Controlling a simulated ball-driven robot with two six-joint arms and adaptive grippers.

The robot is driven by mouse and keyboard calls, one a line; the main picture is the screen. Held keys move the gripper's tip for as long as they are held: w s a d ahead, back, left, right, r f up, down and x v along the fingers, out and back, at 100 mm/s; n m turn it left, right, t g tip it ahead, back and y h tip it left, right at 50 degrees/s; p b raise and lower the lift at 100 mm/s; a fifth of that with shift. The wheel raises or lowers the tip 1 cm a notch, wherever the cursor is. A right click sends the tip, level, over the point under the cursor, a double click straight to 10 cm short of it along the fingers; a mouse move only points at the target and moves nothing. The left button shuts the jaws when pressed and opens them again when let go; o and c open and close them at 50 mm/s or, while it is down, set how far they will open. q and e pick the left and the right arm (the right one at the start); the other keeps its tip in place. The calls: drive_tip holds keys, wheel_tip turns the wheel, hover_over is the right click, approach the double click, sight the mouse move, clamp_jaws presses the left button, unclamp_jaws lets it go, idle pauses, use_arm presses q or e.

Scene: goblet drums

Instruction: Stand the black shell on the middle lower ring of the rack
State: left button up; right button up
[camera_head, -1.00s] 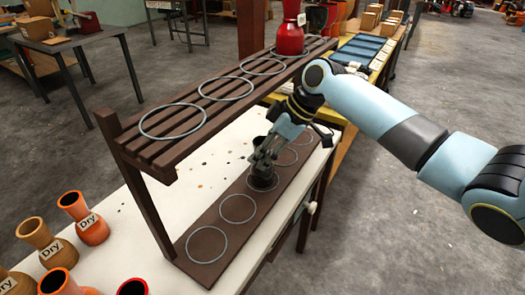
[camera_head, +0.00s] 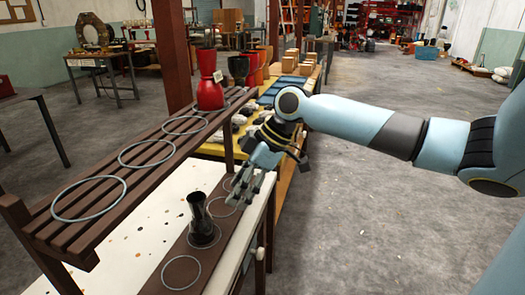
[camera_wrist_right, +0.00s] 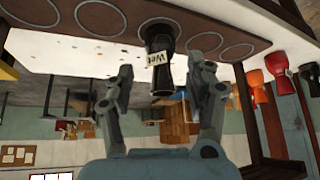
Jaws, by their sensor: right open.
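The black shell (camera_head: 202,222) stands upright on a ring of the rack's lower board, with its open mouth up. It also shows in the right wrist view (camera_wrist_right: 160,68), with a "Wet" label on it; there two rings lie on each side, so it is on the middle lower ring (camera_head: 216,237). My right gripper (camera_head: 238,196) is open and empty, apart from the shell and to its right in the head view. In the right wrist view its fingers (camera_wrist_right: 162,88) are spread, with the shell beyond them. My left gripper is not in view.
The rack's upper slatted shelf (camera_head: 150,135) overhangs the left side and has several empty rings. A red shell (camera_head: 209,85) stands at its far end. Open floor lies to the right.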

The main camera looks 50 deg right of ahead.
drive_tip(key=s+d, duration=0.3)
drive_tip(key=d, duration=0.1)
drive_tip(key=s+d+f+m+h, duration=0.2)
drive_tip(key=s+d+f, duration=0.15)
drive_tip(key=f, duration=0.45)
drive_tip(key=s+d+f+m+h, duration=0.1)
drive_tip(key=s+d+f+m, duration=0.2)
drive_tip(key=f, duration=0.5)
drive_tip(key=s+d+f+m+h, duration=0.15)
drive_tip(key=s+f, duration=0.25)
drive_tip(key=f, duration=0.4)
drive_tip(key=s+a+f+m+g+h, duration=0.25)
drive_tip(key=s+a+f, duration=0.25)
drive_tip(key=s+f, duration=0.65)
drive_tip(key=s+a+f, duration=0.3)
drive_tip(key=s+a, duration=0.4)
drive_tip(key=s+a+f+y, duration=0.1)
drive_tip(key=s+a+f, duration=0.2)
drive_tip(key=s+a, duration=0.3)
drive_tip(key=shift+s+a+f+g, duration=0.2)
drive_tip(key=shift+s+a+g, duration=0.15)
drive_tip(key=shift+s, duration=0.85)
drive_tip(key=shift+s+f+b, duration=0.1)
drive_tip(key=shift+f+b, duration=0.8)
drive_tip(key=shift+f, duration=0.2)
